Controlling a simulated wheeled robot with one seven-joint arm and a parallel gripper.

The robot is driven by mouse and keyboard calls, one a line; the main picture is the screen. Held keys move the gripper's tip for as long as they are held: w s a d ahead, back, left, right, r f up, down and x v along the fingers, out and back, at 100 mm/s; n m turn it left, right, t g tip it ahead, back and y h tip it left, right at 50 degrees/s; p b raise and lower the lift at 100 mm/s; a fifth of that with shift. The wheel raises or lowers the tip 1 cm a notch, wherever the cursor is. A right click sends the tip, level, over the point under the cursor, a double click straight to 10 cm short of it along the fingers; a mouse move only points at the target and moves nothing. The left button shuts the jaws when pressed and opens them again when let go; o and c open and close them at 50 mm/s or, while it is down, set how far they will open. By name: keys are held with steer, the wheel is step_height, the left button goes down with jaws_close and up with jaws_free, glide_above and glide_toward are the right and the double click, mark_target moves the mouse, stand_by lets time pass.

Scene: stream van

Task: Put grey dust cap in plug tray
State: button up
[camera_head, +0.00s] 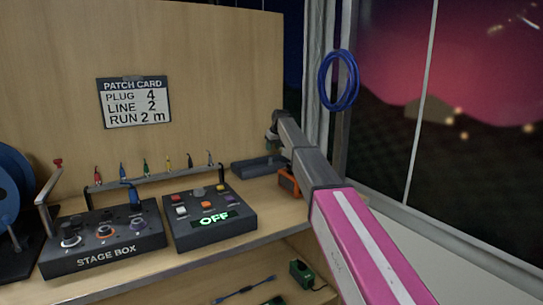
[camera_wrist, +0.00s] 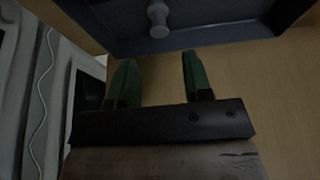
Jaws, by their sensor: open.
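The dark plug tray (camera_head: 252,166) sits on the shelf at the back right, partly hidden behind my arm. In the wrist view the tray (camera_wrist: 100,35) fills the top edge. A small grey knobbed piece, which looks like the grey dust cap (camera_wrist: 158,18), is inside the tray and cut off by the frame edge. My gripper (camera_wrist: 155,72) is open, with two green fingers apart and nothing between them. The fingertips lie just short of the cap in the picture. In the head view my gripper (camera_head: 272,143) is over the tray area, mostly hidden by its own links.
The stage box (camera_head: 105,245) with several sockets and a blue plug (camera_head: 134,197) stands at left. A button box (camera_head: 210,218) reading OFF is beside it. Several coloured plugs hang on a rail (camera_head: 150,178) behind. An orange item (camera_head: 288,182) sits by my arm.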

steer(key=shift+v, duration=2)
stand_by(0.4)
